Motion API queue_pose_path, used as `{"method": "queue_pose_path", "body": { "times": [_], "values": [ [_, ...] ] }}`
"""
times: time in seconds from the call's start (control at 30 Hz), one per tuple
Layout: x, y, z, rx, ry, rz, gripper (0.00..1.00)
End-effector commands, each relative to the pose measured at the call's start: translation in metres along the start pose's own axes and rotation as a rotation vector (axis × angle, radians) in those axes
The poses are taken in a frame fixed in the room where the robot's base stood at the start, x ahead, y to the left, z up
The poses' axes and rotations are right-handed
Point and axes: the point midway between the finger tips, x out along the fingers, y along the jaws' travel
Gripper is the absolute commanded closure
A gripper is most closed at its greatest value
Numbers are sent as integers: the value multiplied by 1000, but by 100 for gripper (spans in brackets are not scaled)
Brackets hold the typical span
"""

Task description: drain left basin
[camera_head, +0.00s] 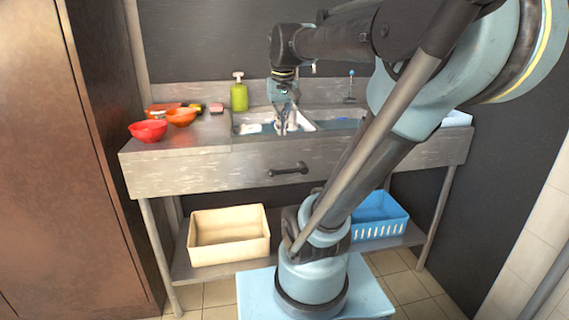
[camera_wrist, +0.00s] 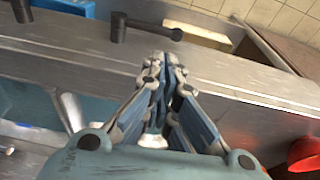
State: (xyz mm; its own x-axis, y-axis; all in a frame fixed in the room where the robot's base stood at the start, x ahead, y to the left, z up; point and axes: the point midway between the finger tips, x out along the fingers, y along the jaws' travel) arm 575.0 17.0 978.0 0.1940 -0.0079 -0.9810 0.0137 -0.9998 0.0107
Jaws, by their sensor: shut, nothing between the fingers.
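The sink has a left basin (camera_head: 245,128) and a right basin (camera_head: 345,124), set in a grey metal counter. The left basin holds bluish water and some pale items too small to identify. My gripper (camera_head: 282,128) points down over the left basin, near its right side. In the wrist view my gripper (camera_wrist: 163,68) has its fingers together and nothing between them. A small whitish piece (camera_wrist: 153,141) shows between the finger linkages; I cannot tell what it is. My gripper hides part of the left basin, and no drain plug can be made out.
A dark handle (camera_head: 288,169) sticks out from the counter front. A cream bin (camera_head: 229,237) and a blue basket (camera_head: 380,216) sit on the lower shelf.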

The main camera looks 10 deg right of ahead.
Motion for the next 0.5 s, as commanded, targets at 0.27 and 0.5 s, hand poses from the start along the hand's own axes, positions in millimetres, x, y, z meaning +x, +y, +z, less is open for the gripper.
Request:
{"method": "queue_pose_path", "body": {
  "times": [0.27, 0.5],
  "values": [
    [2, 9, 0, 17, 0, 3, 100],
    [25, 9, 0, 18, 0, 3, 100]
  ]
}}
